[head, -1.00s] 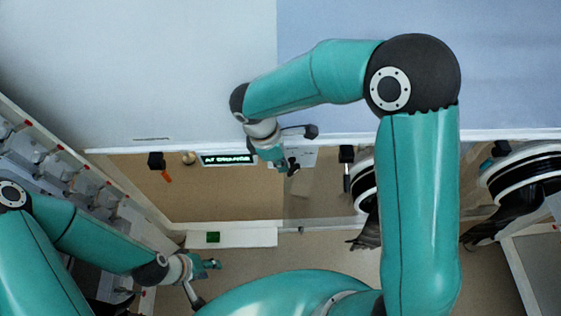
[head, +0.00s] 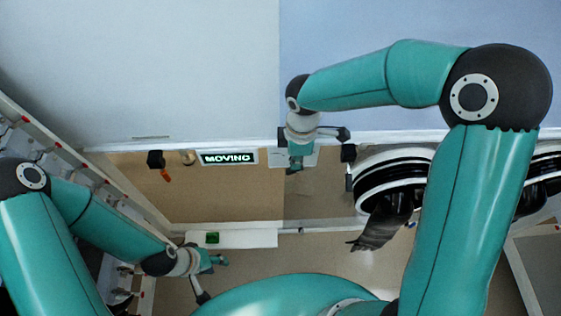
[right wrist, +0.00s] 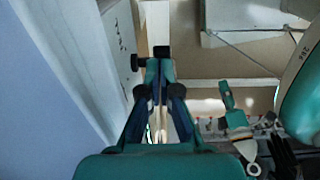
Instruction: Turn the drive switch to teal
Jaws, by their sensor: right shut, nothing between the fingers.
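My right gripper (head: 295,168) is shut and empty in front of a white plate (head: 308,157) on the wall panel; its fingertips (right wrist: 158,66) also show in the right wrist view. A black knob-like part (right wrist: 161,51) shows just beyond the tips; I cannot tell whether they touch it. The drive switch cannot be made out for sure; the gripper covers part of the white plate, and no teal mark is readable. A lit display (head: 228,158) left of the plate reads "MOVING". My left gripper (head: 216,262) hangs low at left, its opening unclear.
A black fitting with an orange tab (head: 156,161) and a round tan knob (head: 188,157) are left of the display. A black fitting (head: 348,153) is right of the plate.

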